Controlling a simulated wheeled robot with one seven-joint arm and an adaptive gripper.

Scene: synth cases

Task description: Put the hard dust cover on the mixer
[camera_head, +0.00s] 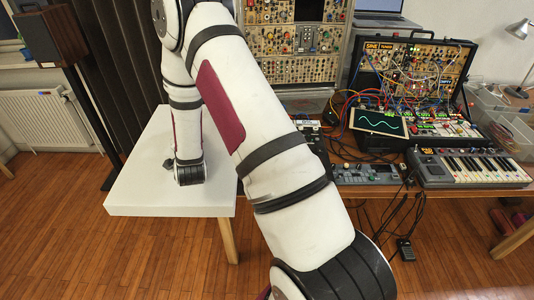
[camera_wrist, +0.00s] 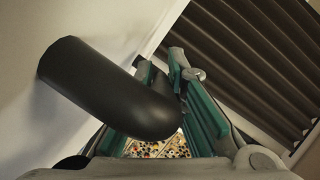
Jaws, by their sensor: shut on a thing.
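My gripper (camera_wrist: 174,60) shows in the wrist view, its two green-lined fingers close together at their tips. A dark, smooth, rounded bar (camera_wrist: 95,85) lies across the left finger and covers part of the gap. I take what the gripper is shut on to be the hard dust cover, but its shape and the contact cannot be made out. In the head view my arm hides most of the gripper, low over the white table. A low grey unit with knobs and a small screen, probably the mixer (camera_head: 366,173), lies on the desk to the right, uncovered.
The white table (camera_head: 150,200) has bare top around my wrist. A keyboard (camera_head: 470,167), a cabled synth case (camera_head: 415,65) and a wave display (camera_head: 380,123) crowd the desk around the grey unit. Cables hang in front. A speaker (camera_head: 45,38) on a stand is at left.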

